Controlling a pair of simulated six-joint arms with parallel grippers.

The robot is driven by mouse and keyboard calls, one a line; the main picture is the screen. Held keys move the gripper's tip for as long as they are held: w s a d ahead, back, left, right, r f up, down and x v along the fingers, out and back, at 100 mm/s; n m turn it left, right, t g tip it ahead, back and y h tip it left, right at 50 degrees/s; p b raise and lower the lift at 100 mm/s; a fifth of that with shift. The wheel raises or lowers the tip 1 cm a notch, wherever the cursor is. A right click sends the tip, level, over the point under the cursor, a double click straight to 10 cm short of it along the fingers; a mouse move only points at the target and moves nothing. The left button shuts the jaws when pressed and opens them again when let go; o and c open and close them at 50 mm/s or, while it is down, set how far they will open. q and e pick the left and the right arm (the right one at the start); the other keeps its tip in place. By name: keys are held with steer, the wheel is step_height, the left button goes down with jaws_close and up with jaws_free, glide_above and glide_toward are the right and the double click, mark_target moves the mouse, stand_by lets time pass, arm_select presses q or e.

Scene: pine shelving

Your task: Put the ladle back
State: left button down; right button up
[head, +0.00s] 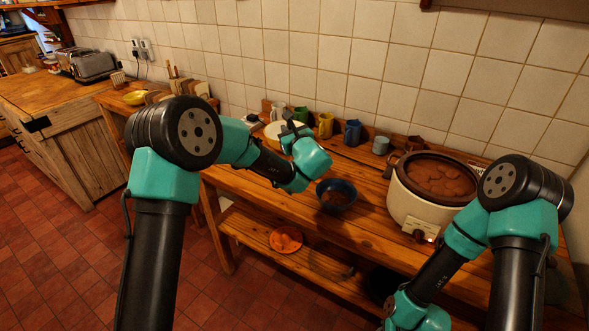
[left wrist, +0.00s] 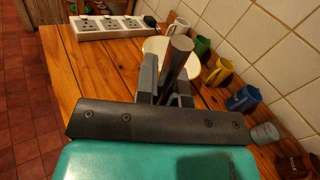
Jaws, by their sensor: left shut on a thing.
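My left gripper (head: 290,127) is over the pine table near a pale round dish (head: 270,135). In the left wrist view its two fingers (left wrist: 165,88) are shut on a dark grey rod, which looks like the handle of the ladle (left wrist: 177,55). The rod's blunt end points up toward the camera. The ladle's bowl is hidden behind the gripper. The white slow cooker (head: 408,203), holding brown stew, stands to the right. My right gripper is out of view.
Several mugs, one yellow (head: 325,125) and one blue (head: 352,132), line the tiled wall. A power strip (left wrist: 107,27) lies at the back in the left wrist view. An orange plate (head: 286,239) is on the lower shelf. Bare wood lies before the mugs.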

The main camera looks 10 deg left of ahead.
arm_select(q)
step_height(320, 180, down, 5)
steer(key=shift+f, duration=0.1)
stand_by(0.3)
steer(key=shift+f, duration=2)
steer(key=c, duration=1.2)
jaws_free()
steer(key=v, duration=1.2)
